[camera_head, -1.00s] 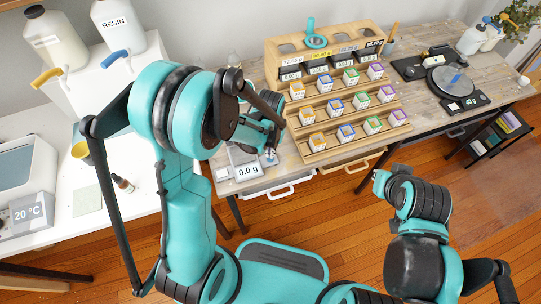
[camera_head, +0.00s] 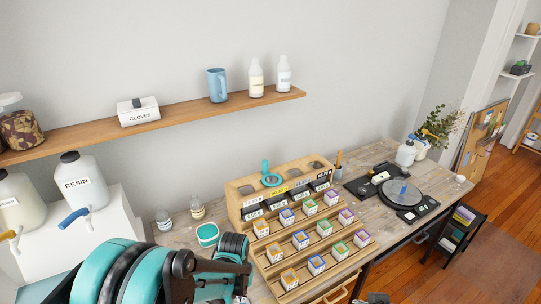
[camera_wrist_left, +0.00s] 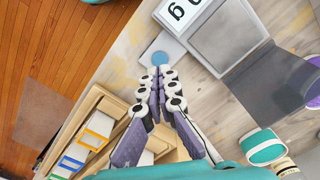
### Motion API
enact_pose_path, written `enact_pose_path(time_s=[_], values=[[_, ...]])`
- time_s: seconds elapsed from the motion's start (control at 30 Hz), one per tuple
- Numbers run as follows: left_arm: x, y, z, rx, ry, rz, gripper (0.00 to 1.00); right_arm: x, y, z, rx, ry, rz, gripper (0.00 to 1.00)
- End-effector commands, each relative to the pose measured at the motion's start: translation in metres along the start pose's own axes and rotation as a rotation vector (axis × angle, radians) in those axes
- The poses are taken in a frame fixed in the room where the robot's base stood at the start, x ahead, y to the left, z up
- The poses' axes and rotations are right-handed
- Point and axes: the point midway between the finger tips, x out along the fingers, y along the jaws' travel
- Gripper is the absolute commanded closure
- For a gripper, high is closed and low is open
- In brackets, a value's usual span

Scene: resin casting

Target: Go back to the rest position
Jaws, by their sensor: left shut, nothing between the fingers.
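My left arm fills the lower left of the head view, and its gripper (camera_head: 240,290) is low at the bottom edge, mostly hidden by the arm's own links. In the left wrist view the left gripper (camera_wrist_left: 162,72) has its fingers together with nothing between them. Its tips appear close to a round blue button (camera_wrist_left: 160,58) beside the scale (camera_wrist_left: 225,35); I cannot tell whether they touch. My right gripper is not in view.
A wooden rack (camera_head: 245,205) with several small labelled boxes stands beside the left arm. A teal-lidded jar (camera_head: 207,234) is close behind the arm. Resin bottles (camera_head: 82,182) stand at left, under a wall shelf (camera_head: 180,117). A turntable-like device (camera_head: 402,192) sits at right.

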Motion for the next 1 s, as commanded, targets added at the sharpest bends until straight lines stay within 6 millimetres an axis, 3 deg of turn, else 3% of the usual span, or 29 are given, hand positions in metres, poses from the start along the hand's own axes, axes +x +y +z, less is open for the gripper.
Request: enact_pose_path(time_s=[0.17,0.4,0.6,0.8,1.0], values=[[-0.025,-0.004,0.004,-0.004,0.047,0.003,1.00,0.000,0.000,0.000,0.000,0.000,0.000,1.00],[-0.098,-0.018,0.027,-0.020,0.221,0.007,1.00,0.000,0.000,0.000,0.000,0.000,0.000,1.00],[-0.144,-0.029,0.057,-0.031,0.379,0.003,1.00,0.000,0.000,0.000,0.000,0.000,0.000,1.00],[-0.171,-0.037,0.087,-0.043,0.522,-0.006,1.00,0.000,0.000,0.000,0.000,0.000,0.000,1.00],[-0.180,-0.041,0.102,-0.047,0.605,-0.014,1.00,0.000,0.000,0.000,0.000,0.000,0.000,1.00]])
